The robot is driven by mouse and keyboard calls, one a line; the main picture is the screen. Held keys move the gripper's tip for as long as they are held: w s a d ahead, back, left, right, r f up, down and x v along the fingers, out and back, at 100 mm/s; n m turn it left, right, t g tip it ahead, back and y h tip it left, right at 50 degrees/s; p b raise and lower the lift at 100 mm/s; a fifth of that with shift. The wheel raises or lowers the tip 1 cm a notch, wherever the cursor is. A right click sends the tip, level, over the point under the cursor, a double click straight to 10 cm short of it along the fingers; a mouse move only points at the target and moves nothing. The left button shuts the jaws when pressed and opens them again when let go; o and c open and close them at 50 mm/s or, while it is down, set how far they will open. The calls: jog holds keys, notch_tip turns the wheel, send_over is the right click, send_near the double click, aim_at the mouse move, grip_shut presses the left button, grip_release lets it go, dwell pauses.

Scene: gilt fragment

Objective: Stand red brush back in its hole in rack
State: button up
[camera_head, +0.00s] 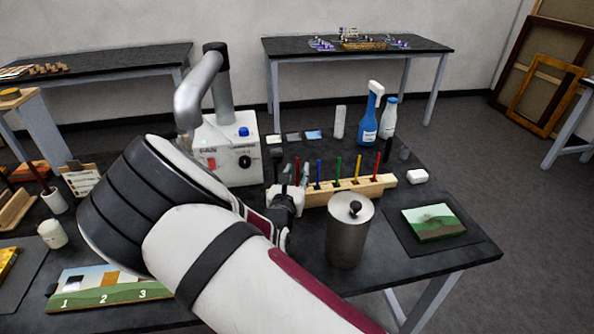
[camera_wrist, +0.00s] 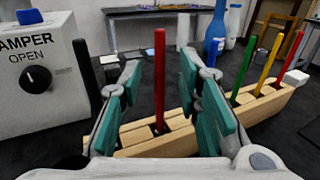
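A red brush (camera_wrist: 160,75) stands upright in the wrist view, between my gripper's teal finger pads. Its lower end is at a dark hole in the wooden rack (camera_wrist: 145,140); how deep it sits cannot be told. My gripper (camera_wrist: 163,95) is open, with a gap on each side of the brush. In the head view, my gripper (camera_head: 296,180) is at the left end of the rack (camera_head: 340,192), with its fingers partly hidden. Another red brush (camera_head: 375,166) stands at the rack's right end.
Blue (camera_head: 319,172), green (camera_head: 338,167) and yellow (camera_head: 357,166) brushes stand in the rack. A metal canister (camera_head: 348,235) stands in front. A fan box (camera_head: 232,150) is left of the rack. Behind stand a blue spray bottle (camera_head: 369,120) and a white bottle (camera_head: 388,118).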

jog(key=s+a, duration=0.1)
jog(key=s, duration=0.9)
jog(key=shift+s+a, duration=0.15)
jog(key=shift+s, duration=0.05)
jog(key=shift+r, duration=0.1)
